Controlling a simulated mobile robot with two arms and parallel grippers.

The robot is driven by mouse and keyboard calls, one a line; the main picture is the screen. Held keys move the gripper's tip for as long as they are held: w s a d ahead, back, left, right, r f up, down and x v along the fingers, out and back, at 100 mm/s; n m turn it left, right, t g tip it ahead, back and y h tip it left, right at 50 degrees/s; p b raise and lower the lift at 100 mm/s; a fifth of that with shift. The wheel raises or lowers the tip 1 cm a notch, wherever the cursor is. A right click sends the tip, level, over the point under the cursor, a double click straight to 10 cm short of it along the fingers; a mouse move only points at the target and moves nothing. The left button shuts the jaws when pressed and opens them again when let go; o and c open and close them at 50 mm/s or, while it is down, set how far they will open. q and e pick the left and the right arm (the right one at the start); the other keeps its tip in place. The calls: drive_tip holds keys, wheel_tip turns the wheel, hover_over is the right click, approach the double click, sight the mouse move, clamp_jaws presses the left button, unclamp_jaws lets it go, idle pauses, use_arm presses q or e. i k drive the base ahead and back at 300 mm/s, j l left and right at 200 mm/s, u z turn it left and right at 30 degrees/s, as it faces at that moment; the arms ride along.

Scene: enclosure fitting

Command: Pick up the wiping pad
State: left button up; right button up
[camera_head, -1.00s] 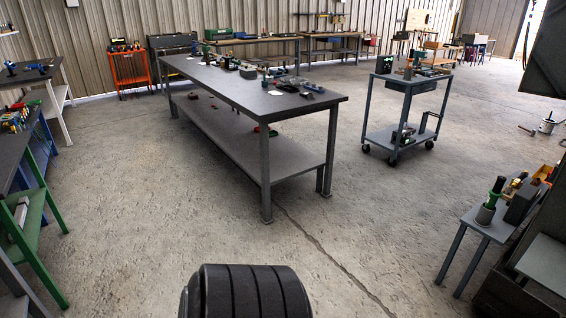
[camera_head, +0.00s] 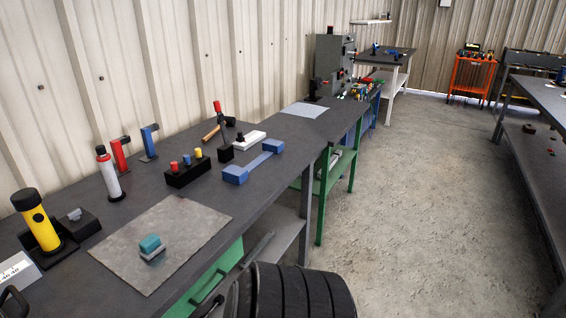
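A small block with a teal top and a grey lower part (camera_head: 151,245), which looks like the wiping pad, lies on a grey square mat (camera_head: 190,222). The mat is flat on the dark workbench (camera_head: 262,187) along the left wall, near the bench's front edge. Nothing covers the block and the mat around it is bare. Neither of my grippers shows in the head view. A black ribbed part of my own body shows at the bottom.
Behind the mat stand a yellow-and-black cylinder (camera_head: 38,220), a white-and-red bottle (camera_head: 108,172), red and blue clamp-like tools, a black block with coloured knobs (camera_head: 187,170) and a blue bar-shaped part (camera_head: 252,163). Open concrete floor (camera_head: 420,200) lies to the right.

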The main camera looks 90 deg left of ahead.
sight(152, 245)
drive_tip(key=u, duration=3.75)
